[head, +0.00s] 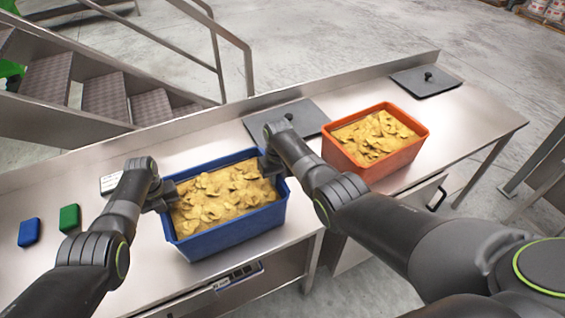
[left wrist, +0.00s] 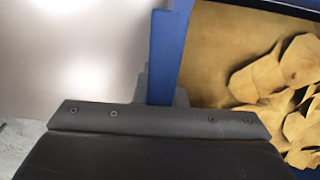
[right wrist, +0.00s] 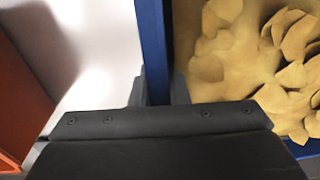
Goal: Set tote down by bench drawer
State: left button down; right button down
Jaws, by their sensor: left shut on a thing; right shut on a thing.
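A blue tote (head: 225,238) full of yellow crisp-like pieces (head: 225,195) is at the front of the steel bench, left of centre. My left gripper (head: 166,195) is shut on its left rim, which also shows between the fingers in the left wrist view (left wrist: 168,60). My right gripper (head: 271,166) is shut on the opposite rim, seen in the right wrist view (right wrist: 152,50). The tote looks level; I cannot tell whether its base touches the bench. A drawer front (head: 200,302) with a label plate is below the tote. Another drawer (head: 405,205) with a dark handle is further right.
An orange tote (head: 375,170) with similar contents stands to the right. Grey lids with knobs (head: 305,115) (head: 425,82) lie along the back. Blue (head: 29,232) and green (head: 69,218) blocks lie at left. Metal stairs (head: 105,95) and a railing stand behind the bench.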

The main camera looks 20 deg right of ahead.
pick_arm(q)
jog(key=shift+d+f+b, duration=0.35)
jog(key=shift+d+f, duration=0.05)
jog(key=shift+d, duration=0.1)
pick_arm(e)
jog(key=shift+a+f, duration=0.4)
jog(key=shift+a, duration=0.2)
pick_arm(q)
jog(key=c, duration=1.6)
grip_release()
pick_arm(e)
jog(key=c, duration=1.5)
grip_release()
jog(key=shift+d, duration=0.1)
pick_arm(q)
jog(key=shift+o, duration=0.6)
jog(key=shift+a, duration=0.1)
pick_arm(e)
jog(key=shift+o, duration=0.5)
pick_arm(q)
jog(key=shift+a, duration=0.1)
pick_arm(e)
jog(key=shift+s+d, duration=0.1)
jog(key=shift+d, duration=0.05)
pick_arm(q)
jog(key=shift+r, duration=0.1)
